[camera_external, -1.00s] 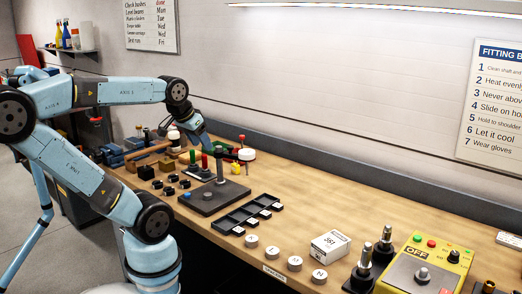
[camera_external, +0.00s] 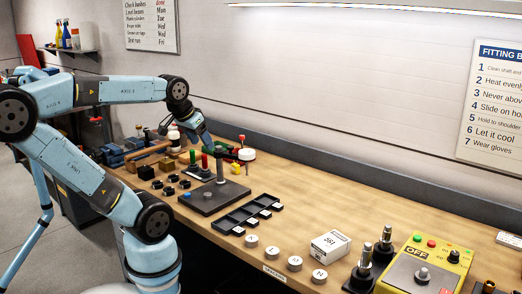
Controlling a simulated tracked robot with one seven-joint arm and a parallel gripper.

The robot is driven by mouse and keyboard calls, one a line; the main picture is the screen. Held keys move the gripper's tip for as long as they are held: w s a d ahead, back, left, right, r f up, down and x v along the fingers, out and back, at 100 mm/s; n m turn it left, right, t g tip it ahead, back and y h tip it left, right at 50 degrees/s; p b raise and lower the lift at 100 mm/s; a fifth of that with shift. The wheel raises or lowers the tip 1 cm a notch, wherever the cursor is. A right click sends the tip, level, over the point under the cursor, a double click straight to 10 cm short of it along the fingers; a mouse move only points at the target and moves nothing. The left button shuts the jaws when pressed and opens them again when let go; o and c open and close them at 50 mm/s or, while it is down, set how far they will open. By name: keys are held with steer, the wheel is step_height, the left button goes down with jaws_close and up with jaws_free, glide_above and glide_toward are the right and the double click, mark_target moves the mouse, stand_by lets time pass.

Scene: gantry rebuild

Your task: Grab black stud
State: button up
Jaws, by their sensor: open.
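A dark base plate (camera_external: 213,199) lies on the bench with upright pegs. A tall dark post (camera_external: 220,168) stands at its back right; I cannot tell for sure whether it is the black stud. A red-topped peg (camera_external: 205,161) and a green-topped peg (camera_external: 192,157) stand to its left, with a small blue piece (camera_external: 187,195) at the plate's front left. My gripper (camera_external: 212,147) is open, pointing down behind these pegs. Its fingertips are small and partly hidden, and nothing can be seen between them.
Several small black blocks (camera_external: 170,191) lie left of the plate. A black compartment tray (camera_external: 244,216) lies to its right, with several round grey pieces (camera_external: 251,240) in front. A yellow piece (camera_external: 236,168) and a red-and-white round item (camera_external: 247,154) are close behind.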

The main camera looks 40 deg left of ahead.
steer(key=w+a+r+n+y, duration=0.2)
steer(key=w+a+r+n, duration=0.15)
steer(key=w+a, duration=1)
steer(key=w+a+n, duration=0.1)
steer(key=w+a, duration=0.8)
steer(key=a, duration=0.5)
steer(key=n+g+y, duration=0.1)
steer(key=n+y, duration=0.2)
steer(key=n, duration=0.2)
glide_toward(145, 129)
steer(key=shift+m, duration=0.25)
steer(key=x, duration=0.7)
steer(key=shift+w+d+f, duration=0.15)
steer(key=shift+w+d, duration=0.05)
steer(key=shift+d, duration=0.1)
steer(key=shift+x, duration=2.65)
steer(key=shift+s+a, duration=0.1)
steer(key=shift+s, duration=0.1)
jaws_close()
